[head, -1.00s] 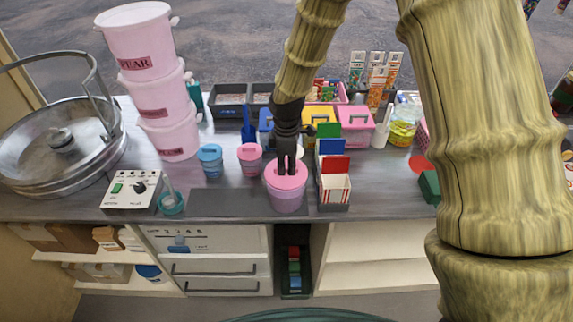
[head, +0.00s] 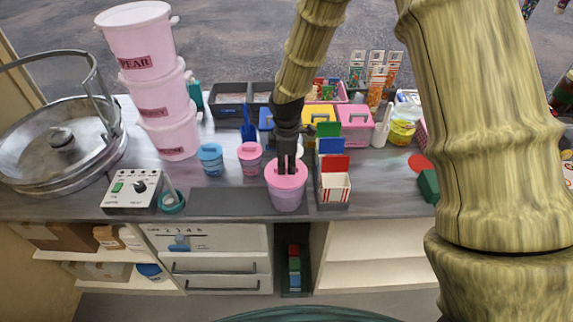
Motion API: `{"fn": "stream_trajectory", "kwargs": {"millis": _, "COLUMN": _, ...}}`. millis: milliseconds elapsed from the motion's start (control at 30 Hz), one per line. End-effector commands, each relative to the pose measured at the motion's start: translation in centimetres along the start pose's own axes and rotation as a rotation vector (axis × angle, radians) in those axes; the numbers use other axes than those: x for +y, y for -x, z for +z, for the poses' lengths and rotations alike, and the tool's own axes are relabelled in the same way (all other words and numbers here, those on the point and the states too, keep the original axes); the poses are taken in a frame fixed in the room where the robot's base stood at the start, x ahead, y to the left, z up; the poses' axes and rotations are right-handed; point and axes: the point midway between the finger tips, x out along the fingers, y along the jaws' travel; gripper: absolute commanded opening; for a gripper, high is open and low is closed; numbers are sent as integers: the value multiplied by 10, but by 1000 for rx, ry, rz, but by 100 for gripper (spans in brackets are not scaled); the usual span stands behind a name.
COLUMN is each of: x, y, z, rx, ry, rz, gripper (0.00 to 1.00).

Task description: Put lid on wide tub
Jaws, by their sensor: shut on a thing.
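The wide tub (head: 286,202) is a translucent pink-purple tub near the front edge of the counter, left of the striped box. The pink lid (head: 288,179) lies over its mouth and looks roughly level. Whether its rim is seated all round cannot be told. My gripper (head: 287,171) points down from above, its fingers at the middle of the lid, shut on the lid's top. The exact grip point is too small to see clearly.
A striped box (head: 335,186) with coloured cards stands close on the right. Smaller blue (head: 211,159) and pink (head: 250,158) tubs stand behind left. Stacked pink buckets (head: 172,135), a control box (head: 133,190) and a metal pan (head: 60,150) fill the left. A dark mat (head: 232,202) left of the tub is bare.

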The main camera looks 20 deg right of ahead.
Motion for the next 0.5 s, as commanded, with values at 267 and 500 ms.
{"fn": "stream_trajectory", "kwargs": {"millis": 267, "x": 0, "y": 0, "z": 0, "rx": 0, "ry": 0, "rz": 0, "gripper": 27}}
{"fn": "stream_trajectory", "kwargs": {"millis": 500, "x": 0, "y": 0, "z": 0, "rx": 0, "ry": 0, "rz": 0, "gripper": 34}}
